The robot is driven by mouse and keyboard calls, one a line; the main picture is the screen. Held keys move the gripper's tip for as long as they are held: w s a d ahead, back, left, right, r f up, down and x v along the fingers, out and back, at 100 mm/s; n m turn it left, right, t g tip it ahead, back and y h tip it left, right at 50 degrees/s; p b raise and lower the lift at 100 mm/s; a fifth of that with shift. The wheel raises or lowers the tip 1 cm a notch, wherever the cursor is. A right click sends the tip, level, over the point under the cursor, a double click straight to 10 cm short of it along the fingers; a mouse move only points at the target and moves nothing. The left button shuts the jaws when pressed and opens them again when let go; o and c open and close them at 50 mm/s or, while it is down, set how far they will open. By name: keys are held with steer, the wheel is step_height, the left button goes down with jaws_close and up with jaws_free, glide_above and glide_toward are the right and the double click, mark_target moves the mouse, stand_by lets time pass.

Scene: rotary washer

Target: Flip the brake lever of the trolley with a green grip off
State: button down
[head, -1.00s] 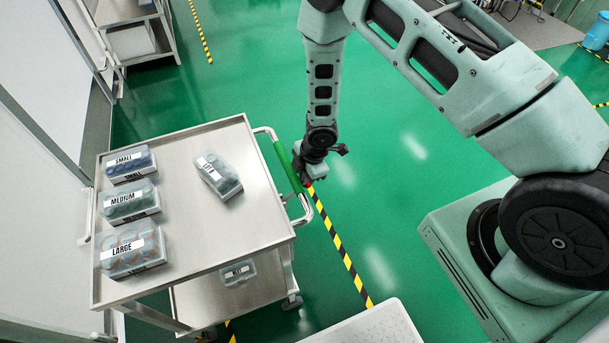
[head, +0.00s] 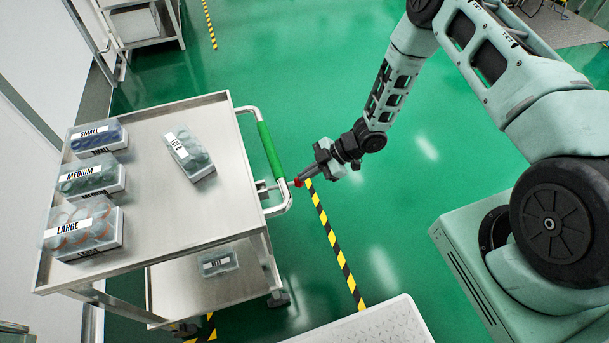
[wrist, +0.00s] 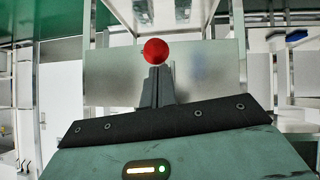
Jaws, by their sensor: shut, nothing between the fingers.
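The steel trolley (head: 205,118) stands at the left of the head view, with a green grip (head: 270,148) on its handle. The brake lever's red ball knob (head: 298,182) shows just outside the handle, at the end of a thin rod. In the wrist view the red knob (wrist: 156,50) is right in front of my fingertips. My gripper (head: 308,177) is shut and empty, to the right of the handle, its tips at the knob. In the wrist view its closed fingers (wrist: 157,72) point at the knob. I cannot tell whether they touch it.
Boxes labelled small (head: 97,136), medium (head: 91,177) and large (head: 82,228) line the trolley's left side; another box (head: 188,155) lies near its middle. One more box (head: 217,262) is on the lower shelf. Green floor (head: 330,90) is clear beyond the handle.

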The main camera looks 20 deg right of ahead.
step_height(320, 180, down, 7)
steer(key=y+b, duration=0.3)
steer(key=b, duration=0.5)
steer(key=shift+f, duration=0.15)
steer(key=shift+a, duration=0.15)
